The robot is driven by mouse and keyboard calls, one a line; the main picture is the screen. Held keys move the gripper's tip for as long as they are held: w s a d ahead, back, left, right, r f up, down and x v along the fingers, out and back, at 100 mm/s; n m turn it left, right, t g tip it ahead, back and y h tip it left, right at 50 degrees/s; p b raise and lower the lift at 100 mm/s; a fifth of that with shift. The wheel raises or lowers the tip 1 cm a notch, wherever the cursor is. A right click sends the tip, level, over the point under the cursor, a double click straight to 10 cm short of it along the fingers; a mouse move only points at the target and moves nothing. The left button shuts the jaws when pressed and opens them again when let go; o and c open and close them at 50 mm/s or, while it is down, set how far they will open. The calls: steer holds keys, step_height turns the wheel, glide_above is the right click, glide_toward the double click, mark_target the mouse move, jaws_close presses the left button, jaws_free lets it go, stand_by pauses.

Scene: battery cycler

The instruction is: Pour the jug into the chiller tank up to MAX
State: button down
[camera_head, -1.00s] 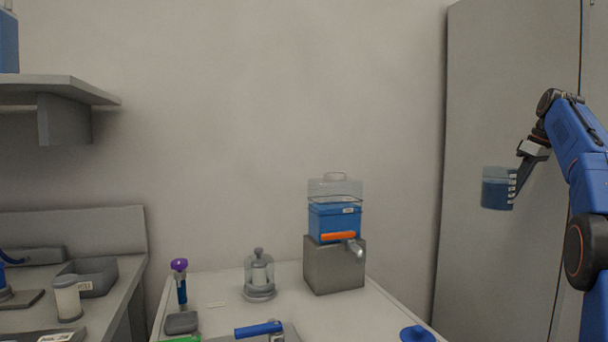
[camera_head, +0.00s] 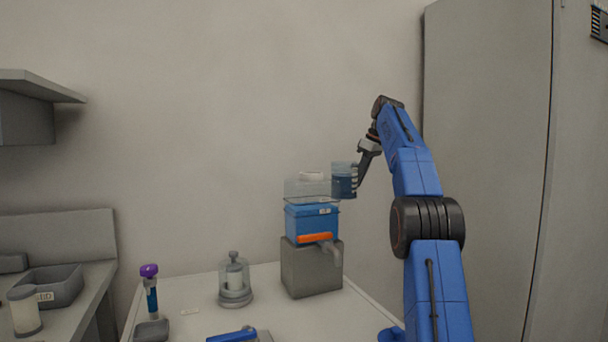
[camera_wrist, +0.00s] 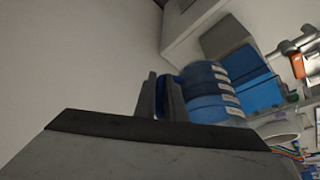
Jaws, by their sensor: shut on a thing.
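The jug (camera_head: 343,182) is a small clear vessel with blue liquid in it and pale marks on its side. It is upright in the head view, just right of the tank's top. My gripper (camera_head: 360,178) is shut on it from the right; the wrist view shows the fingers against the jug (camera_wrist: 205,92). The chiller tank (camera_head: 312,222) has a clear upper part with a white cap on top and blue below. An orange lever and a spout are at its front. It stands on a grey block. I cannot read a MAX mark.
The white table (camera_head: 200,316) holds a glass-domed vessel (camera_head: 235,280) and a purple-topped tool (camera_head: 150,288) left of the tank. A grey cabinet (camera_head: 480,150) stands at the right. A shelf (camera_head: 35,86) juts from the wall at upper left.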

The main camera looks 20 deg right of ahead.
steer(key=shift+w+a, duration=0.5)
steer(key=shift+a, duration=0.25)
steer(key=s+a+r+n+t+h, duration=0.1)
steer(key=r+h, duration=0.1)
steer(key=r, duration=0.4)
steer(key=s+a+r+t+h+p, duration=0.1)
steer(key=a+r+h, duration=0.1)
steer(key=r, duration=0.3)
steer(key=shift+a+r+n+h, duration=0.25)
steer(key=shift+r+n+h, duration=0.15)
steer(key=shift+h, duration=0.1)
steer(key=shift+s+a+r+t+h+p, duration=0.25)
steer(key=shift+a+r+h+p, duration=0.1)
steer(key=shift+r+p, duration=0.2)
steer(key=shift+s+a+r+t+h+p, duration=0.1)
steer(key=shift+a+r+t+h+p, duration=0.15)
steer(key=shift+a+r+p, duration=0.2)
steer(key=shift+s+a+r+n+t+h+p, duration=0.25)
steer(key=shift+a+t+h+p, duration=0.2)
steer(key=shift+h+p, duration=0.5)
steer(key=shift+s+a+r+n+t+h+p, duration=0.2)
steer(key=shift+a+n+t+h+p, duration=0.3)
steer(key=shift+p, duration=0.85)
stand_by(2.3)
